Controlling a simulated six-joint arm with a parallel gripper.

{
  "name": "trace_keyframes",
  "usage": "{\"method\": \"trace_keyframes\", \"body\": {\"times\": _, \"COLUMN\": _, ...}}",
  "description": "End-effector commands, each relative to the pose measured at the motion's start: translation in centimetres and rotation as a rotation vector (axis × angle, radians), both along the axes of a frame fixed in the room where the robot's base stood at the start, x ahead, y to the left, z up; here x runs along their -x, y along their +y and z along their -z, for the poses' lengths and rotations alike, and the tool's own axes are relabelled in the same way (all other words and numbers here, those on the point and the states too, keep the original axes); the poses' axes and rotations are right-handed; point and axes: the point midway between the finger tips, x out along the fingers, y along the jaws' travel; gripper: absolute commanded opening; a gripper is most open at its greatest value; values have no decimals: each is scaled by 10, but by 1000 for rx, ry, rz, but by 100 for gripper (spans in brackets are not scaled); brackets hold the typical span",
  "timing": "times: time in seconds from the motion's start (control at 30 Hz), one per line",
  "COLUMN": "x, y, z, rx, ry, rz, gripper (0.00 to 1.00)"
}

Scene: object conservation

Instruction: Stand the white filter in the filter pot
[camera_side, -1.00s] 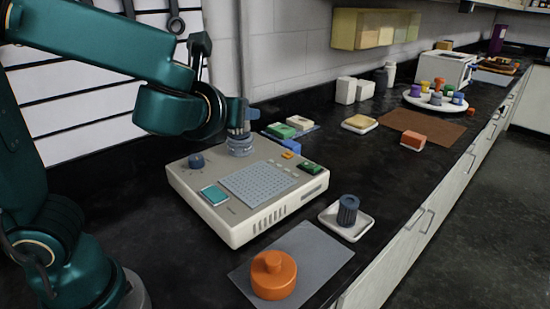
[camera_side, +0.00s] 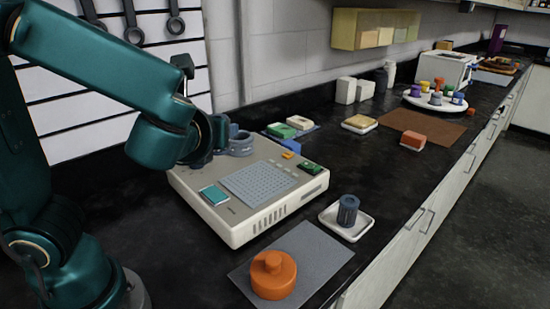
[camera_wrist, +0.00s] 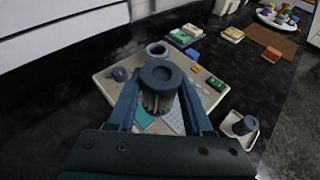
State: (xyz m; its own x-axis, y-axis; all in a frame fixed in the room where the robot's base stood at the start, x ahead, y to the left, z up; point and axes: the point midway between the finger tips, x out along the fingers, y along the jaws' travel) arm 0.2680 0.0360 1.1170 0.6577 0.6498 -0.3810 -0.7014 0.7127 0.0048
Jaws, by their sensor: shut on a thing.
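My gripper (camera_wrist: 160,84) is shut on a ribbed cylinder (camera_wrist: 159,101) with a blue-grey ringed cap. Its body looks grey-tan in the wrist view; I cannot tell whether it is the white filter. In the side view my gripper (camera_side: 220,132) is over the back left of the beige machine, just left of a blue-grey round pot (camera_side: 241,147). The pot also shows in the wrist view (camera_wrist: 156,50), beyond the held cylinder, with an open top. Another ribbed filter, dark blue-grey (camera_side: 348,210), stands upright on a small white tray (camera_side: 330,221). No plainly white filter shows.
The beige machine (camera_side: 255,225) has a knob, a teal screen and a perforated plate. An orange knobbed disc (camera_side: 273,276) lies on a grey mat (camera_side: 325,248). Boxes (camera_side: 298,123) lie behind the machine. Black counter is bare between the tray and the sponge dish (camera_side: 360,128).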

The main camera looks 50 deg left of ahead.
Motion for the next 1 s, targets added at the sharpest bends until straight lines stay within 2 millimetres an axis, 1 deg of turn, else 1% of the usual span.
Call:
{"method": "trace_keyframes", "body": {"times": 0.03, "x": 3, "y": 3, "z": 11, "rx": -10, "ry": 11, "rz": -54, "gripper": 0}}
{"method": "trace_keyframes", "body": {"times": 0.17, "x": 14, "y": 13, "z": 35, "rx": -9, "ry": 9, "rz": -213, "gripper": 0}}
{"method": "trace_keyframes", "body": {"times": 0.27, "x": 27, "y": 22, "z": 54, "rx": -8, "ry": 7, "rz": -344, "gripper": 0}}
{"method": "trace_keyframes", "body": {"times": 0.37, "x": 43, "y": 32, "z": 73, "rx": -9, "ry": 7, "rz": -476, "gripper": 0}}
{"method": "trace_keyframes", "body": {"times": 0.5, "x": 72, "y": 47, "z": 97, "rx": -8, "ry": 7, "rz": -616, "gripper": 0}}
{"method": "trace_keyframes", "body": {"times": 0.57, "x": 79, "y": 50, "z": 104, "rx": -6, "ry": 5, "rz": -621, "gripper": 0}}
{"method": "trace_keyframes", "body": {"times": 0.63, "x": 82, "y": 50, "z": 110, "rx": -4, "ry": 2, "rz": -608, "gripper": 0}}
{"method": "trace_keyframes", "body": {"times": 0.77, "x": 84, "y": 50, "z": 120, "rx": -2, "ry": 1, "rz": -597, "gripper": 0}}
{"method": "trace_keyframes", "body": {"times": 1.0, "x": 84, "y": 49, "z": 147, "rx": -1, "ry": 1, "rz": -594, "gripper": 0}}
